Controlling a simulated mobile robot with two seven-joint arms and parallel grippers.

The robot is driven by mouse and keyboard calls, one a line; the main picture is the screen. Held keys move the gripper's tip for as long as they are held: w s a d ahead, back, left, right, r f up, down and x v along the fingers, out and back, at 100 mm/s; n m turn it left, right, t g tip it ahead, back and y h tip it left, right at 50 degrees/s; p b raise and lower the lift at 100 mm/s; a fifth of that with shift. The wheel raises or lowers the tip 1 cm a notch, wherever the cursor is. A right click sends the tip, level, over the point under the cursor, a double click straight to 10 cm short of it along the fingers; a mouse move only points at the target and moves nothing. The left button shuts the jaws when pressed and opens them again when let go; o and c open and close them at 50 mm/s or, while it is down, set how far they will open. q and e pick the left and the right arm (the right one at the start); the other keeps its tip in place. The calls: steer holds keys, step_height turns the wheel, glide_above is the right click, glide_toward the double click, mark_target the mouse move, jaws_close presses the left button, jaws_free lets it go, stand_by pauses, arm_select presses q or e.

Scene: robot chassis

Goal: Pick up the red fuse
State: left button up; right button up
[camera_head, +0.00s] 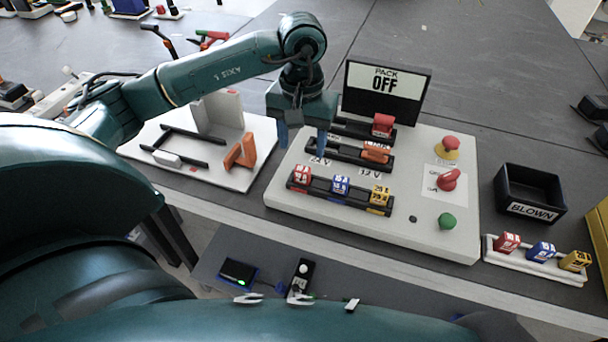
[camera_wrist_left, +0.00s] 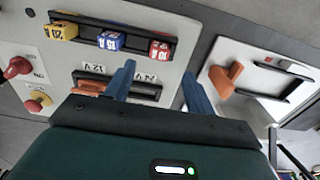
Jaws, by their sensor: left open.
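A red fuse (camera_head: 302,174) sits at the left end of the front black fuse strip on the pale panel, with a blue fuse (camera_head: 340,184) and a yellow fuse (camera_head: 380,193) beside it. In the left wrist view the red fuse (camera_wrist_left: 160,49) is near the top, beyond the fingertips. A second red fuse (camera_head: 507,242) stands in a white rack (camera_head: 533,267) at the right. My left gripper (camera_head: 303,143) is open and empty, pointing down over the panel's left side behind the front strip. It also shows in the left wrist view (camera_wrist_left: 158,70), with its blue fingers apart.
The panel (camera_head: 420,232) carries a red knob, a red-and-yellow button, a green button and an orange part (camera_head: 376,152). A "PACK OFF" sign (camera_head: 387,82) rises behind. A black "BLOWN" bin (camera_head: 530,191) stands right. A white base with an orange lever (camera_head: 240,152) lies left.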

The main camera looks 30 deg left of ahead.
mark_target(303, 169)
arm_select(q)
steer(key=shift+d+f+p, duration=0.1)
steer(key=shift+f+p, duration=0.35)
steer(key=shift+f, duration=2.9)
steer(key=c, duration=1)
